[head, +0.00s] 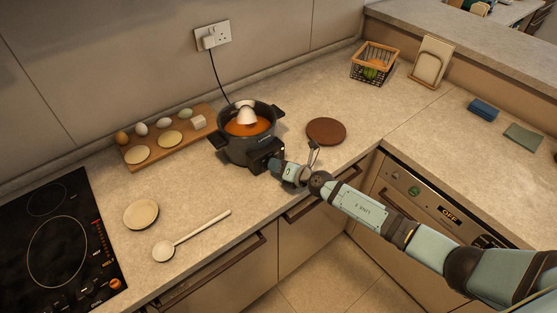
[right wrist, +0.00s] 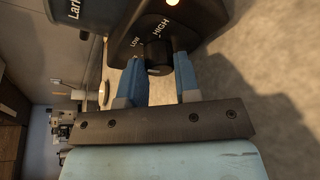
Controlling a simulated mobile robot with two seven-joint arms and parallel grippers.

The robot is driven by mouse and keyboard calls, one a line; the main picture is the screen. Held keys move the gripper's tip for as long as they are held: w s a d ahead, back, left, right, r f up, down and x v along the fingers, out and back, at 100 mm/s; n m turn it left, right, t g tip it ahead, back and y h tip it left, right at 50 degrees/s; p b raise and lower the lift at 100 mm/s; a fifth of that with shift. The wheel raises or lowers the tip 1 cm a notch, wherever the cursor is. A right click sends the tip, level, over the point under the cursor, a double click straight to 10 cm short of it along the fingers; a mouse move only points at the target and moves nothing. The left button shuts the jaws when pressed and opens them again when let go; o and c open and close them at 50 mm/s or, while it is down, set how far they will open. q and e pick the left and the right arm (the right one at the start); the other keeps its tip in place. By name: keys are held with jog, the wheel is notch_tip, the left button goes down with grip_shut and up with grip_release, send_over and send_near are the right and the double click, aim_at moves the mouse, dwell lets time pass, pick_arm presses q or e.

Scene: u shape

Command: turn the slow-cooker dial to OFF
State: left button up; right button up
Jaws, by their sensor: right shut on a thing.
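The slow cooker (head: 234,149) is a dark pot of orange food on the counter, with its black control box (head: 264,150) facing my right arm. In the right wrist view its dial (right wrist: 157,54) is a black knob on the panel, with LOW and HIGH printed above it. An OFF mark is not visible, and I cannot tell where the dial points. My right gripper (right wrist: 158,68) has its blue fingers on either side of the dial, shut on it. In the head view my right gripper (head: 277,167) is at the control box. My left gripper is not in view.
A white object (head: 246,114) sits in the pot. A brown round mat (head: 326,131) lies right of it, and an egg board (head: 165,139) left. A spoon (head: 190,237) and saucer (head: 141,214) lie near the black hob (head: 56,245).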

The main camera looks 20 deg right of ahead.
jog(key=shift+a+r+n+p, duration=0.1)
jog(key=shift+r+n+p, duration=0.2)
jog(key=shift+n+p, duration=0.15)
jog(key=shift+f+n+h+p, duration=0.15)
jog(key=shift+n+h+p, duration=0.4)
jog(key=shift+h, duration=0.05)
jog(key=shift+n, duration=0.3)
jog(key=shift+s+a+f+n+h, duration=0.1)
jog(key=shift+n+h, duration=0.5)
jog(key=shift+n, duration=0.4)
jog(key=shift+n+t+h, duration=0.4)
jog(key=shift+n+h, duration=0.1)
jog(key=shift+n, duration=0.2)
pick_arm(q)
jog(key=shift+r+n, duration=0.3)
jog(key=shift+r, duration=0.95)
pick_arm(e)
jog(key=shift+n, duration=0.5)
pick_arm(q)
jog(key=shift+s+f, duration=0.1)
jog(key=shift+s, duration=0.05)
